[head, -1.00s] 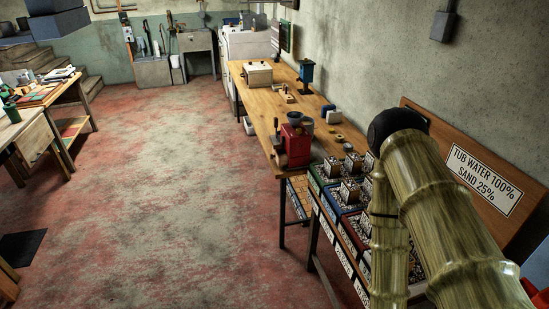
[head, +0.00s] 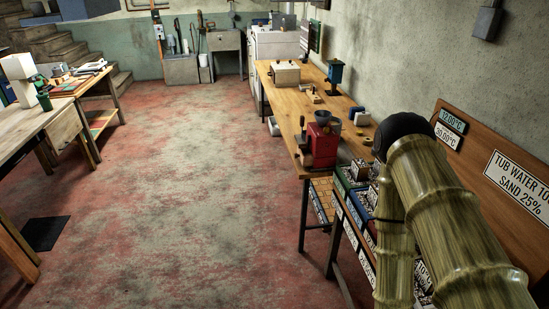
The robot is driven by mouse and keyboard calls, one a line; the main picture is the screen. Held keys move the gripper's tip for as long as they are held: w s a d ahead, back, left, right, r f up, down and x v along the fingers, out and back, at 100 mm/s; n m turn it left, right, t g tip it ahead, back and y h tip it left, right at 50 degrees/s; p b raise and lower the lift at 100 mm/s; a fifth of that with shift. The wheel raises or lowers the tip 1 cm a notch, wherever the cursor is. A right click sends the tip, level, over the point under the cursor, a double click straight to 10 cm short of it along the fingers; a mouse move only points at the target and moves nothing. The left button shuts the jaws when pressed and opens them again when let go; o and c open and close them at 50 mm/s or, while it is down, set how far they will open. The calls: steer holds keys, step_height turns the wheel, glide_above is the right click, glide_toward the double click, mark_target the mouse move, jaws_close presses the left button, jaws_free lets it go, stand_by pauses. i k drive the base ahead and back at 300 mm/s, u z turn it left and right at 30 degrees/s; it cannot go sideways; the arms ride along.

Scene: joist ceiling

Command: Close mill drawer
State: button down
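A red mill (head: 323,141) with a dark crank stands at the near end of a wooden bench (head: 285,102). A brown part (head: 304,154) shows at its left side; whether this is its drawer, and how far any drawer is out, I cannot tell. A blue mill-like device (head: 335,73) stands farther back on the same bench. My arm fills the lower right of the head view, bent at a black joint, to the right of the red mill and apart from it in the picture. My gripper is out of view.
Several bins of small items (head: 362,200) stand on a rack in front of the bench's near end, partly hidden by my arm. A signboard (head: 497,165) leans at the right wall. A wooden table (head: 38,125) stands at left. The floor between (head: 180,180) is clear.

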mark_target(308, 155)
steer(key=u, duration=0.55)
steer(key=i, duration=1)
steer(key=z, duration=0.25)
